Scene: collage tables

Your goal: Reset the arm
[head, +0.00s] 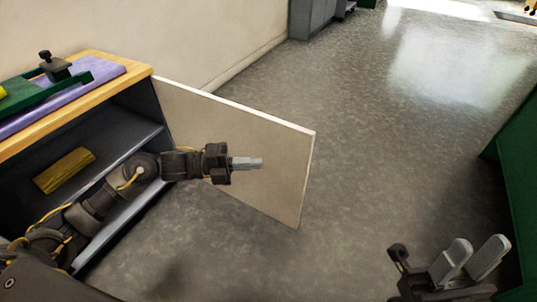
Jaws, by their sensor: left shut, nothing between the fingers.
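My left arm reaches in from the left, across the front of an open cabinet. My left gripper (247,163) is shut and empty, its fingers pointing right in front of the open cabinet door (260,160). I cannot tell whether it touches the door. My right gripper (472,258) is at the bottom right with its two fingers apart and nothing between them. The rest of the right arm is out of view.
The cabinet has a wooden top (118,70) bearing a purple mat (104,72) and a green tray (60,87). A yellow block (64,170) lies on a shelf inside. A green surface (518,160) borders the right. The grey floor (370,150) between is clear.

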